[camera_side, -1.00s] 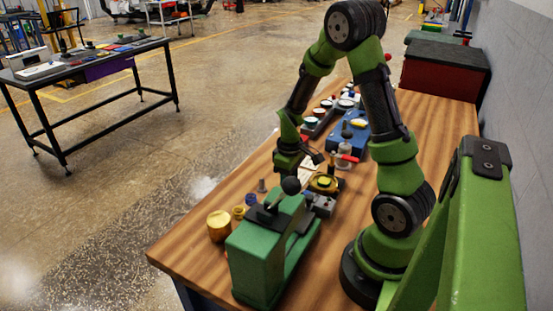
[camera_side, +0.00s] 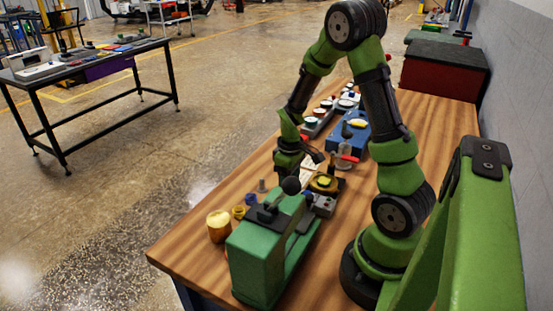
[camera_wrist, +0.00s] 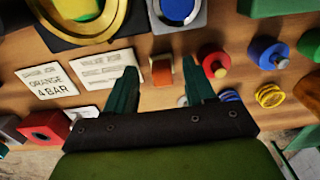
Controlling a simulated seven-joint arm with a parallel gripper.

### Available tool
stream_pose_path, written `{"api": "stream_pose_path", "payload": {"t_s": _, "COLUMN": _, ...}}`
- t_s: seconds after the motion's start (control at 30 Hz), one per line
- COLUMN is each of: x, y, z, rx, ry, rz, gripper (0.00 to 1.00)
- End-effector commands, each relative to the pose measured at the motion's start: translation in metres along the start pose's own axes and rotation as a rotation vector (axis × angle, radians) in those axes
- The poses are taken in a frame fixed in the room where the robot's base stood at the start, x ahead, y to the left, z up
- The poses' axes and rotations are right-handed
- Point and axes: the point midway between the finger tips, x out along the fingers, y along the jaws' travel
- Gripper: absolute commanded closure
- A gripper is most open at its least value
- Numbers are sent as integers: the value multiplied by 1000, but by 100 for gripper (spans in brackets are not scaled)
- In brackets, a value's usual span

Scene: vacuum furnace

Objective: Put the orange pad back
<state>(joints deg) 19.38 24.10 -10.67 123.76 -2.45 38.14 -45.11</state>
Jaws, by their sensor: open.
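A small orange pad (camera_wrist: 161,71) sits upright or tilted in the wrist view, with pale edges around it. It lies between and slightly beyond the two fingertips of my gripper (camera_wrist: 160,64), apart from both. My gripper is open and empty, with dark green fingers. In the side view my gripper (camera_side: 290,164) hangs low over the bench behind the green machine; the pad cannot be made out there. A white card (camera_wrist: 53,84) reading "ORANGE" and "4 BAR" lies left of the fingers.
A round yellow fixture (camera_wrist: 127,12) on a dark plate and a grey block with a blue disc (camera_wrist: 180,9) stand beyond the pad. Red (camera_wrist: 212,58) and blue (camera_wrist: 266,52) knobbed parts and a yellow coil (camera_wrist: 270,96) lie right. A green machine (camera_side: 262,250) stands in front.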

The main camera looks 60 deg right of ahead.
Motion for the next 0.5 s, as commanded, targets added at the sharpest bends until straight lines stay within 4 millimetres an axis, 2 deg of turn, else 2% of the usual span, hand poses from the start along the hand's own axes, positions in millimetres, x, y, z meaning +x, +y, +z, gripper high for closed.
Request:
{"api": "stream_pose_path", "payload": {"t_s": 0.3, "x": -67, "y": -1, "z": -1, "rx": -1, "ry": 5, "rz": -1, "gripper": 46}}
{"api": "stream_pose_path", "payload": {"t_s": 0.5, "x": -100, "y": -2, "z": -1, "rx": -2, "ry": 2, "rz": -2, "gripper": 46}}
